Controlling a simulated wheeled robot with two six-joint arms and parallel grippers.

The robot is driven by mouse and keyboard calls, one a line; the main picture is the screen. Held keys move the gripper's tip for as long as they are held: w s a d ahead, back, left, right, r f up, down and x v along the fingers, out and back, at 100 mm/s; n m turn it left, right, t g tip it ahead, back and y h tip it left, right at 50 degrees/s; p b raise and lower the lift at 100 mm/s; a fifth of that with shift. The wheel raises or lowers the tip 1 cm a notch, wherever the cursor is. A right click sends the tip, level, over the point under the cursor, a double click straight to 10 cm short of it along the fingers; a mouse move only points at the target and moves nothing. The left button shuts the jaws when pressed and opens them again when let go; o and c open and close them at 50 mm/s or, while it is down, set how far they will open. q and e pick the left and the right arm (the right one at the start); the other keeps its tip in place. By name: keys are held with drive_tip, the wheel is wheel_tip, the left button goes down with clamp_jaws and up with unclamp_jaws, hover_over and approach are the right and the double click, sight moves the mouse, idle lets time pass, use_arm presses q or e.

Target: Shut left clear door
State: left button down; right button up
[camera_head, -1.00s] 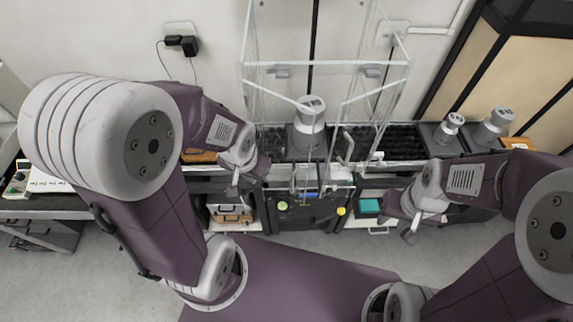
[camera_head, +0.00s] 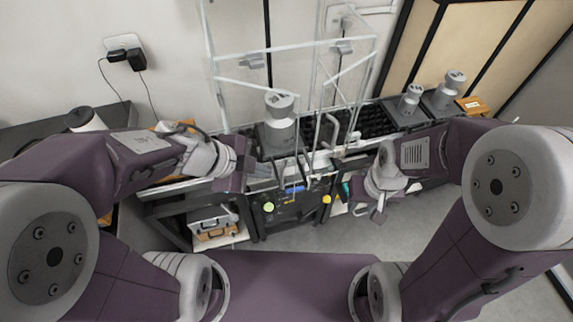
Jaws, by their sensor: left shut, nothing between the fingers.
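The clear enclosure (camera_head: 293,52) with white edges stands on the bench at the back centre. Its left clear door (camera_head: 250,88) stands ajar, its top edge slanting out toward me. The right clear door (camera_head: 348,70) also slants outward. A grey weight (camera_head: 280,128) stands inside, seen through the panels. My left gripper (camera_head: 250,168) is shut and empty, low by the left door's outer side; I cannot tell whether it touches the panel. My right gripper (camera_head: 378,212) hangs in front of the bench, right of the enclosure, its finger opening unclear.
Two grey weights (camera_head: 409,100) (camera_head: 449,90) stand on the bench at right, beside an orange-brown block (camera_head: 472,105). Black adapters (camera_head: 128,56) with cables hang on the wall at left. Shelves with cases (camera_head: 213,222) sit under the bench. Grey floor (camera_head: 345,242) is clear in front.

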use_arm(q)
drive_tip(key=w+d+f+p, duration=0.1)
drive_tip(key=w+d+f, duration=0.1)
drive_tip(key=w+d+f+p, duration=0.1)
drive_tip(key=w+d+f, duration=0.1)
drive_tip(key=f, duration=0.1)
drive_tip(key=w+d+f+p, duration=0.1)
drive_tip(key=w+f, duration=0.1)
drive_tip(key=w, duration=0.1)
drive_tip(key=shift+w+d+f, duration=0.1)
drive_tip(key=shift+d+f, duration=0.05)
drive_tip(key=shift+d, duration=0.25)
